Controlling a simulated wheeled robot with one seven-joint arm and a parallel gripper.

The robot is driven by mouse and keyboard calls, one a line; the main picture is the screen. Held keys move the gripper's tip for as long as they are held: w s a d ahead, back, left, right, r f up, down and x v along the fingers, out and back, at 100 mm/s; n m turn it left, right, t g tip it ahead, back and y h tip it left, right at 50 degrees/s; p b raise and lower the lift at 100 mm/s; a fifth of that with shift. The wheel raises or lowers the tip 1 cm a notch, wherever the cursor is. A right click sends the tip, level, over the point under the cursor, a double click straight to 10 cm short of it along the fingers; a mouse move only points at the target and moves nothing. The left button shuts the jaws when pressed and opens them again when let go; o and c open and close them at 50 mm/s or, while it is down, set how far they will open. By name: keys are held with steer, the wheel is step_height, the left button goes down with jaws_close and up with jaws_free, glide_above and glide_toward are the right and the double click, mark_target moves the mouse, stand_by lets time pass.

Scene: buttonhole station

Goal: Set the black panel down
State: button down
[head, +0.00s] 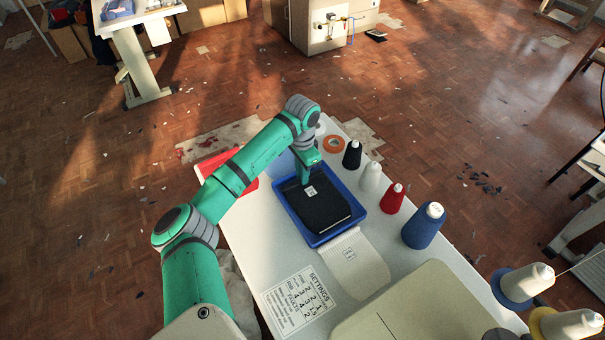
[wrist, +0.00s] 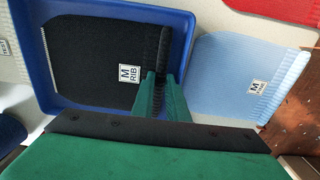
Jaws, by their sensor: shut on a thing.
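The black panel (head: 325,212) is a dark ribbed knit piece with a white label reading M RIB. It lies within the outline of the blue tray (head: 338,238); I cannot tell whether all of it rests on the tray floor. My gripper (head: 306,180) points down at the panel's far end. In the wrist view, my gripper (wrist: 161,82) is shut on the ribbed edge of the black panel (wrist: 95,55), beside the label. The blue tray (wrist: 115,10) surrounds the panel there.
A cream panel (head: 357,265) and settings sheet (head: 300,302) lie nearer. Black (head: 352,157), white (head: 370,178), red (head: 391,200) and blue (head: 422,230) cones line the right side.

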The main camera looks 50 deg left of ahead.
steer(key=c, duration=2)
jaws_free()
steer(key=shift+f, duration=0.1)
step_height(320, 180, up, 12)
steer(key=shift+r, duration=0.15)
